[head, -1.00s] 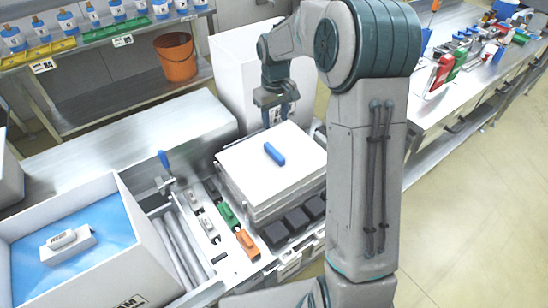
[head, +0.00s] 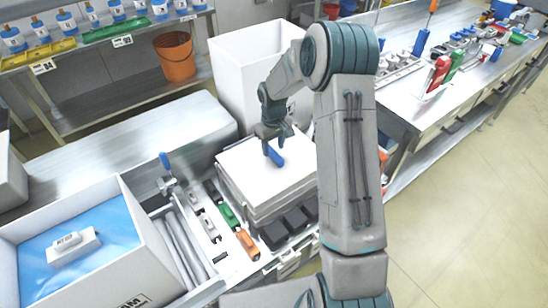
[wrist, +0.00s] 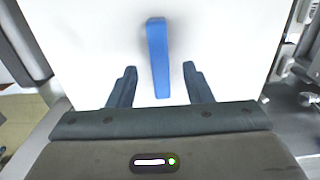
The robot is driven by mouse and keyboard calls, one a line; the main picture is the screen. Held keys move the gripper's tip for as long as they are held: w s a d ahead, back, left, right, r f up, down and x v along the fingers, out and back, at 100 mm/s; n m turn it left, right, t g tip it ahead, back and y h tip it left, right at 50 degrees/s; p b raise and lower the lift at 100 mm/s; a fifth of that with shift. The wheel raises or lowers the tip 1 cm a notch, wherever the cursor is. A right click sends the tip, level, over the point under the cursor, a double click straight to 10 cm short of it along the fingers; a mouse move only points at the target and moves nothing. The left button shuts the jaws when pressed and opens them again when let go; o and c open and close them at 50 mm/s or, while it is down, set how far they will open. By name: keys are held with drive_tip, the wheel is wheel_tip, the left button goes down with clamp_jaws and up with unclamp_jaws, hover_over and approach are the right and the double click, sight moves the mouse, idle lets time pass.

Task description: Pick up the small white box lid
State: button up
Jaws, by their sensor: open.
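A white square lid (head: 248,175) with a blue bar handle (head: 275,157) lies flat on top of a grey metal stack. My gripper (head: 273,134) is over this lid, pointing down, close to the handle. In the wrist view the blue handle (wrist: 158,55) lies between my two open fingers (wrist: 159,74), with a gap on each side, and the white lid (wrist: 85,40) fills most of the picture. I cannot tell how far below the fingertips the handle is. Separately, a small white box with a rounded top piece (head: 73,246) sits on blue lining at the left.
The blue lining (head: 110,220) is inside a large white box (head: 150,262). Rollers (head: 180,250) and small coloured parts (head: 246,243) lie between it and the stack. A tall white bin (head: 235,75) stands behind. A blue-topped lever (head: 165,165) stands left of the stack.

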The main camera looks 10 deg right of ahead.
sight(273, 160)
drive_tip(key=shift+f, duration=1.35)
drive_tip(key=shift+c, duration=0.3)
clamp_jaws()
drive_tip(key=shift+w+r, duration=0.1)
drive_tip(key=shift+r, duration=0.1)
